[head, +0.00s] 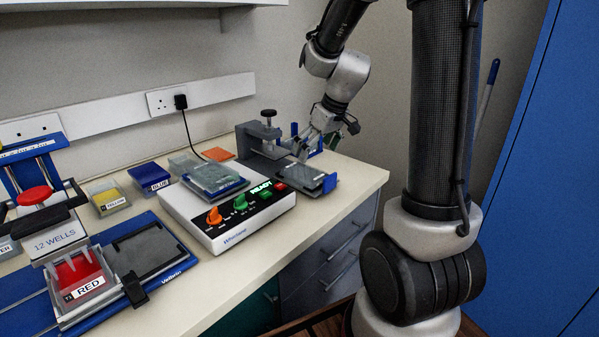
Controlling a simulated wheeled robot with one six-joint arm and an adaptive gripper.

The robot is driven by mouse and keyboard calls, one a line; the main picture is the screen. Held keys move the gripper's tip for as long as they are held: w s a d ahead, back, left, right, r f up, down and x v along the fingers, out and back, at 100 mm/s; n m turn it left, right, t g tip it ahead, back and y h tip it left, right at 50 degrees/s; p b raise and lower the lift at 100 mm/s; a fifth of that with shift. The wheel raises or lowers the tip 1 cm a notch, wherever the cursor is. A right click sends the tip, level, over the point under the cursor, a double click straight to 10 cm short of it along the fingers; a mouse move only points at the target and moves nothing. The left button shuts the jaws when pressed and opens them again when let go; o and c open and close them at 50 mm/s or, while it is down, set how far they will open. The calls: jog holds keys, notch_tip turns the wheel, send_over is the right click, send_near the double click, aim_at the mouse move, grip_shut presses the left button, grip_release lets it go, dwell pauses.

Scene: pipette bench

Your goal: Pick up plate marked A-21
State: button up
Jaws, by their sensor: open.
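I cannot read the mark A-21 on anything in the head view. A clear-topped plate (214,176) lies flat on a blue-edged holder on top of the white device with the lit READY display. My gripper (313,146) is at the back right of the bench, by a grey clamp-like stand (250,133) with a flat grey bed (307,180). The gripper is open, above the far end of that bed and well to the right of the clear-topped plate. Its fingers are small here, and I cannot tell whether anything lies between them.
The white device (239,225) has orange and green knobs. To its left are a blue tub (150,178), a yellow tub (108,199), a red tub (81,280) and a blue-framed rig with a grey pad (146,252). An orange square (218,154) lies behind. The bench's front strip (340,200) is clear.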

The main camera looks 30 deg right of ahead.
aim_at(305, 173)
jog(key=shift+w+r+n, duration=0.1)
jog(key=shift+w+n, duration=0.05)
jog(key=shift+n, duration=0.15)
jog(key=shift+f, duration=0.25)
jog(key=x, duration=0.7)
jog(key=shift+w+a, duration=0.25)
jog(key=shift+c, duration=0.4)
jog(key=c, duration=1)
